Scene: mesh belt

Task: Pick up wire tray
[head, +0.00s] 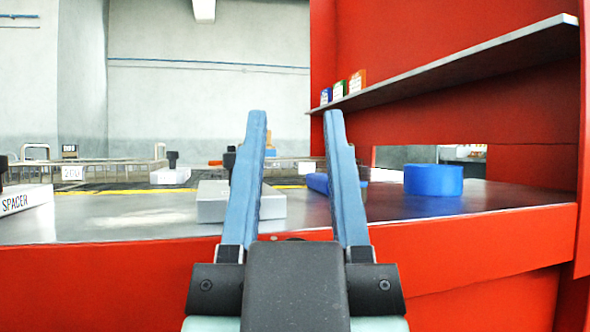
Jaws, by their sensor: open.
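My gripper (295,115) is open and empty, its two blue fingers pointing up and forward in front of the metal table. A low wire-sided form (120,172) with a tag reading "200" stands far back on the left; it may be the wire tray, but it is too small and crowded to be sure. It lies well beyond my gripper and to its left. My left finger hides part of the pale grey block (211,203) on the table. My right finger hides part of a blue block (318,183).
A blue round piece (433,180) sits right on the table (130,215). A white "SPACER" box (25,200) is at left, and a white block with a black knob (170,176) stands behind. A red wall and shelf (470,63) bound the right. A red front edge (110,280) lies nearest.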

